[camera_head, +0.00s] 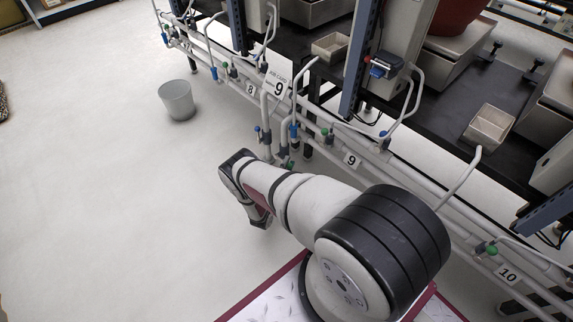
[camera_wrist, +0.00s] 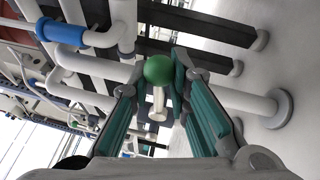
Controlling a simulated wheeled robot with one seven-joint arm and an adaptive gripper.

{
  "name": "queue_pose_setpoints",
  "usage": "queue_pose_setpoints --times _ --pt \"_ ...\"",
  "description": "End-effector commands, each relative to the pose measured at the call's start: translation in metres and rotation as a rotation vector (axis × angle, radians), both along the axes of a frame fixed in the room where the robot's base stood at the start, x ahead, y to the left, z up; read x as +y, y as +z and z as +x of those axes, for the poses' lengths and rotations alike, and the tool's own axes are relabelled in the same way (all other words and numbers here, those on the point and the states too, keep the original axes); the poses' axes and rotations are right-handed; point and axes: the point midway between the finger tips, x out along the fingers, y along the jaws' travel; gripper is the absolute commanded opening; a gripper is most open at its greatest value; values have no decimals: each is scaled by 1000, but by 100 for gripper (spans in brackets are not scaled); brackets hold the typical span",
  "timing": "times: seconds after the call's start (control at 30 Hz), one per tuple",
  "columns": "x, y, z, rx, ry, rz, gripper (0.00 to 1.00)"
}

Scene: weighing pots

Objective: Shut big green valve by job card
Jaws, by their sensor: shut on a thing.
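The green valve shows in the wrist view as a round green knob (camera_wrist: 158,69) on a pale stem, between the two teal-padded fingers of my gripper (camera_wrist: 156,78). My gripper is shut on this valve, near the fingertips. In the head view, my arm reaches to the pipes below the job card, and my fingers are largely hidden by my wrist. The job card (camera_head: 278,83) is a white sheet marked 9, hanging on the pipes at the top middle.
White pipes (camera_head: 345,140) run along the dark bench, with other small green and blue valves. Number plates 9 (camera_head: 351,160) and 10 (camera_head: 508,274) hang on them. A grey bin (camera_head: 177,100) stands on the open floor at left. A blue-banded pipe (camera_wrist: 62,33) is close by.

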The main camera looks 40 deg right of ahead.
Motion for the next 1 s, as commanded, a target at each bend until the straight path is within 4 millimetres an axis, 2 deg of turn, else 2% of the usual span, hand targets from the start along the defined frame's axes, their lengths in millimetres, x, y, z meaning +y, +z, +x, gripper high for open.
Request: queue_pose_setpoints --times 0.03,0.4,0.43,0.5,0.83,1.0 --pt "-1 -1 -5 1 -10 -2 0" --pt "-2 1 -4 -3 -11 -5 0" --pt "-2 1 -4 -3 -11 -5 24" --pt "-2 1 -3 -4 -10 -5 35" --pt "-1 3 -1 -6 -4 -3 35" --pt "0 15 1 -6 -1 -4 35"
